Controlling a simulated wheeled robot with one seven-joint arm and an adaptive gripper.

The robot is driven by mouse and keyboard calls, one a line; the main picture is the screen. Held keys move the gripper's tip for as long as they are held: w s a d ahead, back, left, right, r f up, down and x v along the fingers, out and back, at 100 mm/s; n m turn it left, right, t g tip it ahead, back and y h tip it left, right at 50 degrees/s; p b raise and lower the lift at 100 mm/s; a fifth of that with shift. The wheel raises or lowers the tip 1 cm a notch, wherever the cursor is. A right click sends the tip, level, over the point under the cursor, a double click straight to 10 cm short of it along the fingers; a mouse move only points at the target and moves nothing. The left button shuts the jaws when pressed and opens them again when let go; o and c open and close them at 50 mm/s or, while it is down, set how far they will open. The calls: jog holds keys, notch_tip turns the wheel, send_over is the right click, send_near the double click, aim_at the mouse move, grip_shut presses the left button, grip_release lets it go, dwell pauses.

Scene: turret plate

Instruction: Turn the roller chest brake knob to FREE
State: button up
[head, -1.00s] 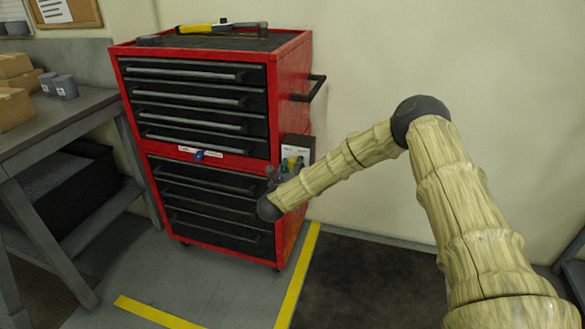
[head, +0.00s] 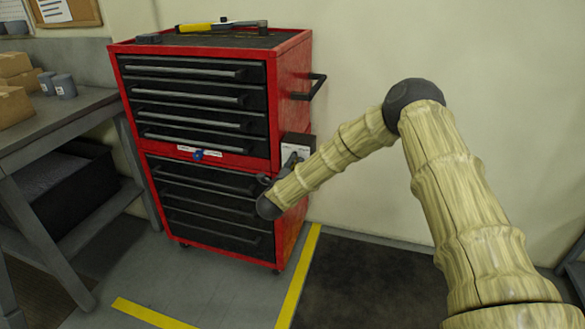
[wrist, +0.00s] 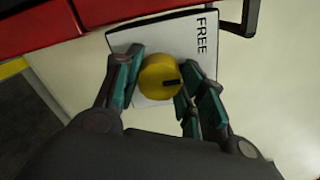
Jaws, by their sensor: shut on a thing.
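The yellow brake knob (wrist: 158,74) sits on a white plate (wrist: 190,30) that bears the word FREE at its upper right in the wrist view. A black mark on the knob points to the right in that view, not straight at the word. My gripper (wrist: 162,80) has teal fingers on both sides of the knob and is shut on it. In the head view the plate (head: 296,146) is on the right side of the red roller chest (head: 294,105). My arm hides the knob there.
A blue knob (head: 198,155) between white labels is on the chest's front. A black side handle (head: 316,88) juts out above the plate. A grey workbench (head: 75,112) stands at left. A yellow floor line (head: 298,280) runs beside the chest.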

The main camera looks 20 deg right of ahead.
jog(key=shift+a+f+n, duration=0.1)
jog(key=shift+n, duration=4.5)
jog(key=o, duration=1)
jog(key=v, duration=1.2)
